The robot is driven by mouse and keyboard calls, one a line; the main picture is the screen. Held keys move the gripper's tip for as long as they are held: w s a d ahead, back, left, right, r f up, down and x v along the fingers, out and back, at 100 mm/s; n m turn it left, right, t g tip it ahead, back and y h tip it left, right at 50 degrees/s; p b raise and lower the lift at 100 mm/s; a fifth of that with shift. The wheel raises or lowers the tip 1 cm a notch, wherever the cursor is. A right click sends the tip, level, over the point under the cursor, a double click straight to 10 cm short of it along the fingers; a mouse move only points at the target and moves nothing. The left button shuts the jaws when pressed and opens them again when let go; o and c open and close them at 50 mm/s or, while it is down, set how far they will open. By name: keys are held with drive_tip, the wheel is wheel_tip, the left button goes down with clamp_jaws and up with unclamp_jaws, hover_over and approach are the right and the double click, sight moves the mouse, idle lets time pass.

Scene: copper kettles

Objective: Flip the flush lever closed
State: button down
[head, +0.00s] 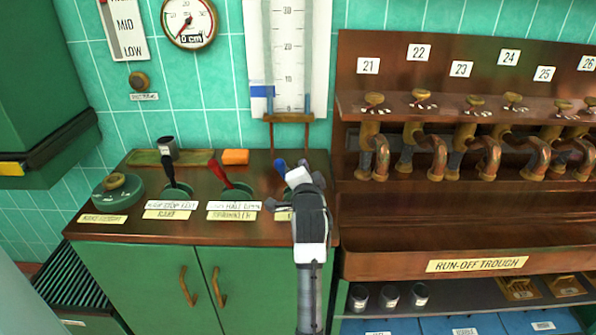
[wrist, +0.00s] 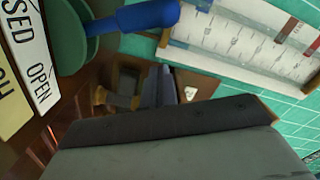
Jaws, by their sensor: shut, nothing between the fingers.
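The flush lever has a blue handle (head: 280,164) and stands on the right part of the brown counter, partly hidden behind my arm. In the wrist view its blue handle (wrist: 147,16) shows at the top, joined to a round green base (wrist: 74,40). A white plate beside it (wrist: 30,52) reads "...SED OPEN", cut off by the frame. My gripper (head: 304,167) is just right of the blue handle in the head view. In the wrist view its fingers (wrist: 160,86) are together and empty, below the handle, seemingly apart from it.
A black lever (head: 169,169) and a red lever (head: 219,174) stand left on the counter, with an orange block (head: 235,157) and a dark cup (head: 167,147) behind. A white gauge board (head: 288,60) hangs behind. A copper rack of taps (head: 465,140) stands right.

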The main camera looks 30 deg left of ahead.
drive_tip(key=b+v, duration=0.3)
drive_tip(key=v, duration=0.7)
drive_tip(key=shift+r, duration=0.1)
